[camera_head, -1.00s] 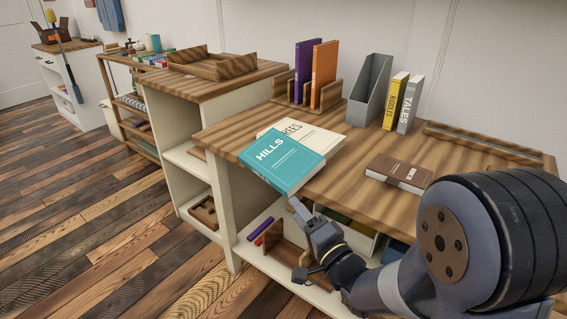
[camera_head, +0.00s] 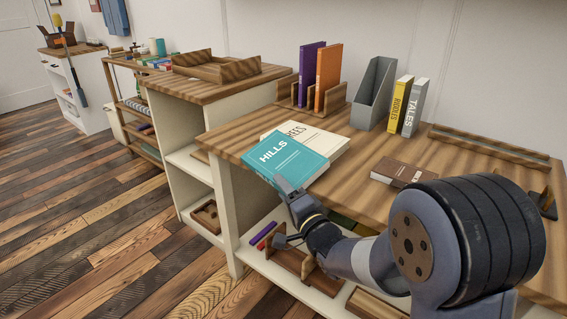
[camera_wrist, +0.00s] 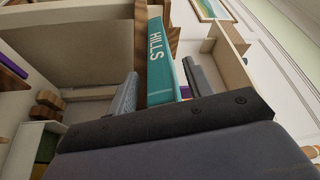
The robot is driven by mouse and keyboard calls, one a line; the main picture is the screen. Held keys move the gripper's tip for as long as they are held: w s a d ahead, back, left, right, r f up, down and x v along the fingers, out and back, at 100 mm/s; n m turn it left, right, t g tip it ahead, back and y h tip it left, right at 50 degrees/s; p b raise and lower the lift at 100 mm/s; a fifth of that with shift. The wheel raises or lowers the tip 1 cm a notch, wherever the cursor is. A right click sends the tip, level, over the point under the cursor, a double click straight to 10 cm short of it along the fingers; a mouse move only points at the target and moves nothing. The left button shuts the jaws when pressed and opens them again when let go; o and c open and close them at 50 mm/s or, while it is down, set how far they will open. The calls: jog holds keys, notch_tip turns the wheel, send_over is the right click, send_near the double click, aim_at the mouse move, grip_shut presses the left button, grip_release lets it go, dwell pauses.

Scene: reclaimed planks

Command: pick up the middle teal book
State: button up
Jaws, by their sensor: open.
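The teal book (camera_head: 287,158), marked HILLS, lies flat on top of a cream book (camera_head: 325,140) on the wooden desk. Its near corner reaches past the desk's front edge. It is the only teal book I can make out. My gripper (camera_head: 284,188) is at that overhanging near end. In the wrist view the teal book's spine (camera_wrist: 160,58) shows between the two spread fingers of my gripper (camera_wrist: 160,82), one on each side. The fingers are open, with a gap beside the book. I cannot tell whether either finger touches it.
A brown book (camera_head: 402,174) lies to the right on the desk (camera_head: 345,190). Behind stand purple and orange books (camera_head: 327,78) in a wooden holder, a grey file holder (camera_head: 374,95), and yellow and grey books (camera_head: 402,106). Shelves with wooden items are below the desk.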

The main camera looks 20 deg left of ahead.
jog(key=shift+c, duration=0.2)
grip_shut()
jog(key=shift+r, duration=0.1)
